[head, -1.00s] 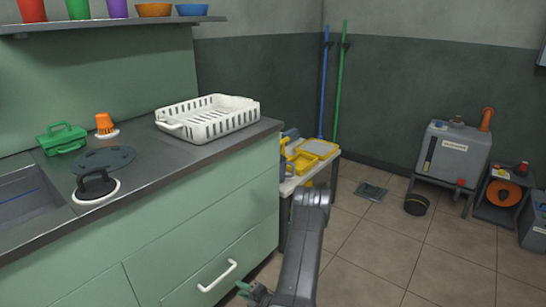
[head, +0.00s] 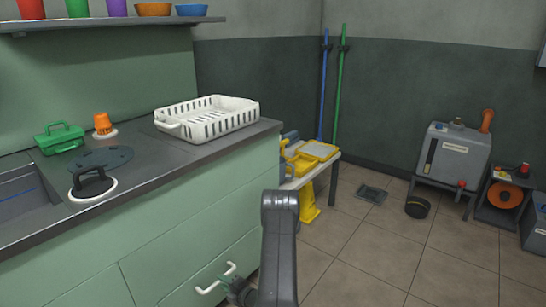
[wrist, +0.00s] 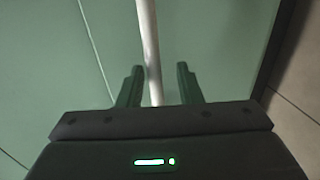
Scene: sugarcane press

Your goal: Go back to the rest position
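My gripper (head: 238,288) is low in front of the green cabinet, at the right end of a white bar handle (head: 215,279) on a lower front. In the wrist view my gripper (wrist: 160,82) is open, its two dark green fingers apart. The white handle (wrist: 148,40) runs up the picture between them, closer to the left finger. I cannot tell whether a finger touches it. The front with the handle looks flush with the cabinet. My grey arm stands right of the handle and hides part of the cabinet edge.
The countertop above holds a white basket (head: 210,118), a green caddy (head: 60,138) and an orange item (head: 103,124). A side table with yellow trays (head: 312,152) stands behind the cabinet's right end. A grey machine (head: 453,152) stands at the right wall. Tiled floor is open at right.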

